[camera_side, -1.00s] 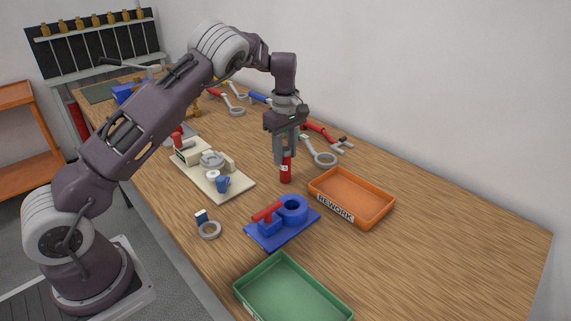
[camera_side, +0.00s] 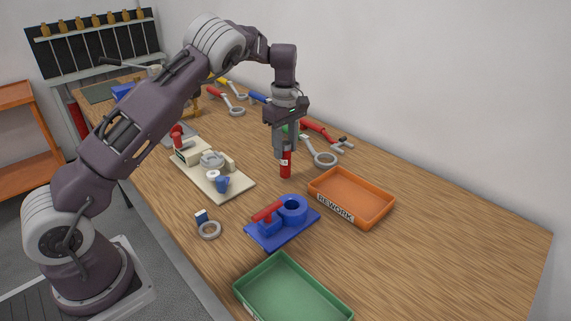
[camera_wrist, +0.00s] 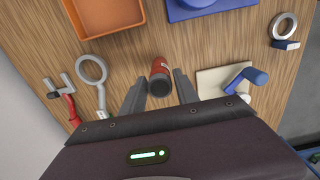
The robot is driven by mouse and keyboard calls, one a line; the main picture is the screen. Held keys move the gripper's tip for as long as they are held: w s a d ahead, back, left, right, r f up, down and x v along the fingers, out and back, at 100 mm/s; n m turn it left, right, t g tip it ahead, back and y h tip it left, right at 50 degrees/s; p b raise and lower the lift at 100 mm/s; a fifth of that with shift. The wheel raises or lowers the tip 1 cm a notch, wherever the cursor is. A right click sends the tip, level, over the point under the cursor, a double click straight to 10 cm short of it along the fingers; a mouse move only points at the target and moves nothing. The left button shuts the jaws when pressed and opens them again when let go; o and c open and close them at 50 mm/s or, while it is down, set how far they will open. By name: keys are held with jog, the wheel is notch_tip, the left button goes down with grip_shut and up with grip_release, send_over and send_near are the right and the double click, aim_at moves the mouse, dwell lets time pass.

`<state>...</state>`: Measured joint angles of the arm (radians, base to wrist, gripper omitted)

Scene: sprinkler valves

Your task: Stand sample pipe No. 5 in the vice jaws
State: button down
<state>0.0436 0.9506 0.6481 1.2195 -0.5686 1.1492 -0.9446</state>
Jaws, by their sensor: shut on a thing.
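A red pipe (camera_side: 286,163) with a small white label stands upright in my gripper (camera_side: 284,150). The label's number is too small to read. In the wrist view the pipe (camera_wrist: 160,78) shows end-on between the two fingers of my gripper (camera_wrist: 159,90), which is shut on it. The pipe's upper part is hidden by the fingers, and its lower end looks just above the table. A blue fixture (camera_side: 292,209) with a round collar and a red handle stands nearer the camera. Which fixture has the vice jaws I cannot tell for sure.
The orange REWORK tray (camera_side: 352,196) lies right of the pipe, and a green tray (camera_side: 292,291) in front. A cream board (camera_side: 231,191) with a blue part is to the left. A grey ring (camera_side: 209,230) lies nearby. Several wrenches lie behind. The right of the table is clear.

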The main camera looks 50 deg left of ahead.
jog(key=shift+r, duration=2.05)
jog(key=s+d+r, duration=0.8)
jog(key=s+d, duration=0.1)
jog(key=d, duration=0.3)
notch_tip(320, 180, down, 8)
jog(key=shift+f, duration=2.4)
dwell(0.3)
